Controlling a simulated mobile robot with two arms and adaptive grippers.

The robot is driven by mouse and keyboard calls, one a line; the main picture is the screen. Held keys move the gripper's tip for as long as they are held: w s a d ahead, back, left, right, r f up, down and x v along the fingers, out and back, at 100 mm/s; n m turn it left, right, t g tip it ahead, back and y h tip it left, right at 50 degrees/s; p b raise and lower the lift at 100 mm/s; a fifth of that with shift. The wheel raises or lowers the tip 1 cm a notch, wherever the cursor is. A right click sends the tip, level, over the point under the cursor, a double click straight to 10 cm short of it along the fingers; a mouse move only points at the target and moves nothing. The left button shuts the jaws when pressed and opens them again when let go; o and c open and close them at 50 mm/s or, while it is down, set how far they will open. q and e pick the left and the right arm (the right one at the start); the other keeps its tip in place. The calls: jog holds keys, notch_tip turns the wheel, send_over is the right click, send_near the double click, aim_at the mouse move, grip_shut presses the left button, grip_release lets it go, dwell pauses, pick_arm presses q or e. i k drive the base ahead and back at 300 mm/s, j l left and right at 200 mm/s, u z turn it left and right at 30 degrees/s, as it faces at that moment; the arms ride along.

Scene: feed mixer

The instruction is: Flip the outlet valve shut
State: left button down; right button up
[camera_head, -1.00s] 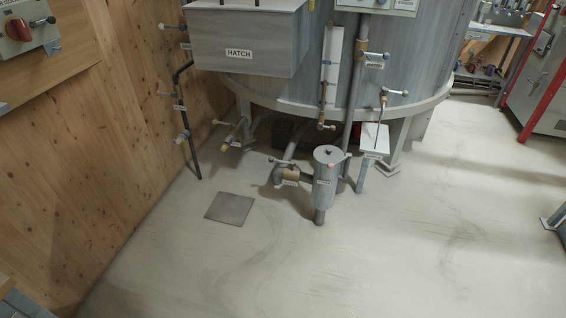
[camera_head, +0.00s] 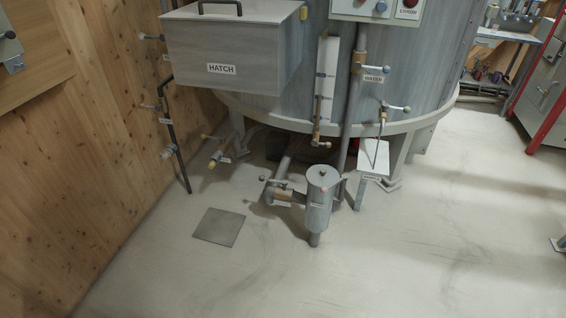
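Several lever valves sit on the pipes around the grey mixer tank (camera_head: 262,105), and I cannot read which label marks the outlet valve. A brass-bodied valve (camera_head: 283,194) sits low under the tank, on the pipe into a grey upright canister (camera_head: 319,205). Its grey lever (camera_head: 275,181) has a ball end pointing left. Another low valve with a yellowish end (camera_head: 216,158) is at the tank's lower left. Neither of my grippers is in view.
A box marked HATCH (camera_head: 235,60) juts from the tank. A wooden wall (camera_head: 75,170) with a black pipe (camera_head: 180,160) is at left. A flat grey plate (camera_head: 219,227) lies on the floor. A red-framed cabinet (camera_head: 545,90) stands far right. The front floor is clear.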

aim_at(284, 183)
jog(key=i+l+z, duration=0.1)
jog(key=i+l, duration=0.15)
jog(key=i, duration=0.35)
jog(key=i+l+z, duration=0.1)
jog(key=i, duration=0.45)
jog(key=i+l, duration=0.2)
jog(key=i, duration=0.4)
jog(key=z, duration=0.05)
